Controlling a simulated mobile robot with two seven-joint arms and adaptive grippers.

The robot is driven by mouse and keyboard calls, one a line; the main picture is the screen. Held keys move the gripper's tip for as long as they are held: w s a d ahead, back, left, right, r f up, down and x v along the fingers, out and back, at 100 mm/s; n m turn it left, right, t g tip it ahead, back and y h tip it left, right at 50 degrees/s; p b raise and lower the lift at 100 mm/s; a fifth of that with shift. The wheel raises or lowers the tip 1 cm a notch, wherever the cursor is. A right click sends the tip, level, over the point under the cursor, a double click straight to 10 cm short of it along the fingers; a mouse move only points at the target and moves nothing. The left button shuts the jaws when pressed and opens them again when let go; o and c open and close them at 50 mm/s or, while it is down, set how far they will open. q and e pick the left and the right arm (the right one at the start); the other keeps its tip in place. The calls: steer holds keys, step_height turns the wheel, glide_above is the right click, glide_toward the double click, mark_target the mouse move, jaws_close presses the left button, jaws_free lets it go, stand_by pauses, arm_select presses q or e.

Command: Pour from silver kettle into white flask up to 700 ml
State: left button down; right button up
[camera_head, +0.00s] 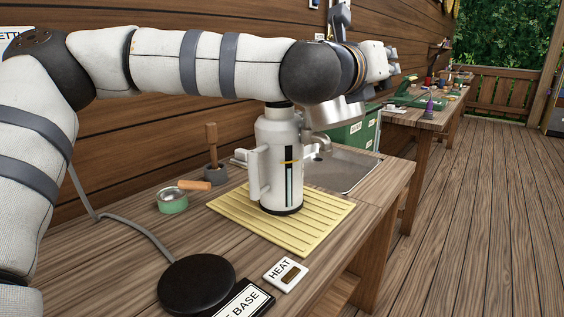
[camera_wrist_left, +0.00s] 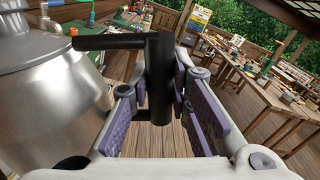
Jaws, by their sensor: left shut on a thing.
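The white flask (camera_head: 268,150) stands upright on a yellow slatted mat (camera_head: 232,212). Its dark gauge window shows light blue in the lower part, reaching close under an orange mark. The silver kettle (camera_head: 338,112) is held in the air just right of and above the flask's top, and looks tilted. My arm hides much of it, including the spout, so I cannot see whether liquid is flowing. My left gripper (camera_head: 378,62) is shut on the kettle's black handle (camera_wrist_left: 160,75); the kettle body (camera_wrist_left: 50,100) fills the left of the wrist view. My right gripper is out of view.
A black round base (camera_head: 198,284) with a cord and a HEAT card (camera_head: 286,274) lie at the front. A green pan (camera_head: 172,201) and a wooden-handled tool (camera_head: 214,160) stand left of the flask. A sink (camera_head: 345,172) and green box (camera_head: 355,135) lie behind right.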

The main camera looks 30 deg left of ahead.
arm_select(q)
steer(key=shift+a+f, duration=0.1)
steer(key=shift+a, duration=0.3)
